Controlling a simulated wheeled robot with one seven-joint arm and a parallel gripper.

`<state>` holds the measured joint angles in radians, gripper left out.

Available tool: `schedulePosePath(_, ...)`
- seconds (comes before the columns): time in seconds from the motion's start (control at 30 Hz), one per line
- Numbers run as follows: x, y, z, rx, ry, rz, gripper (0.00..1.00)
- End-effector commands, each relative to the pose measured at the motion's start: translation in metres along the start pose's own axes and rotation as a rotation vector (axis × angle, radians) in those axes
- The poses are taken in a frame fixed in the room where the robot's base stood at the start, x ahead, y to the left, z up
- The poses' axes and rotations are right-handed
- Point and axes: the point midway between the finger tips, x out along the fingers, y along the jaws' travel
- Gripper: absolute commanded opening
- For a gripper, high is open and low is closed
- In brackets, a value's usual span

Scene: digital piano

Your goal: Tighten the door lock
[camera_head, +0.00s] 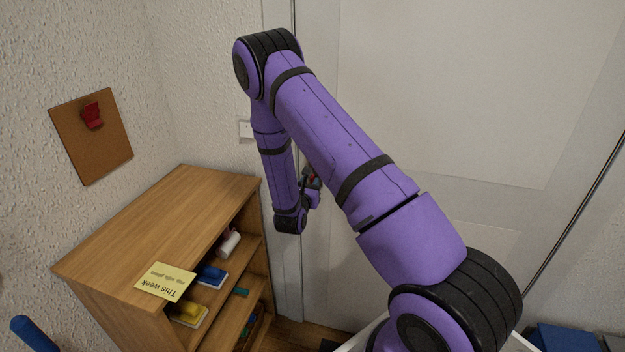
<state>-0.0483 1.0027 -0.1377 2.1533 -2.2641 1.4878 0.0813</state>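The white door (450,90) fills the middle and right, behind my purple arm. My gripper (313,179) is small and dark at the end of the arm, close to the door's left edge. It is partly hidden by my forearm, and its fingers cannot be made out. A small red spot shows beside it; I cannot tell whether that is part of the lock. The door lock itself is not clearly visible. Whether my gripper touches it cannot be seen.
A wooden shelf unit (165,215) stands left of the door, with a yellow note (165,281) on it and several small items inside. A cork board (92,140) and a white switch plate (245,131) are on the wall. Blue items (568,338) lie at the lower right.

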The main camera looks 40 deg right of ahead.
Motion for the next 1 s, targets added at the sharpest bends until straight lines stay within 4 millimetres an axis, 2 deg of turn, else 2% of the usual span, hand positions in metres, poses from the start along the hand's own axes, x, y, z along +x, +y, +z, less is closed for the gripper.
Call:
schedulePosePath(0.2,0.007,-0.0001,0.0001,0.0,0.0,-0.001,0.31)
schedulePosePath(0.7,0.007,-0.0001,0.0002,0.001,0.0,-0.001,0.31)
schedulePosePath(0.83,0.0069,-0.0001,0.0002,0.001,0.0,-0.001,0.01)
schedulePosePath(1.0,0.0069,-0.0001,0.0003,0.003,0.0,-0.001,0.0)
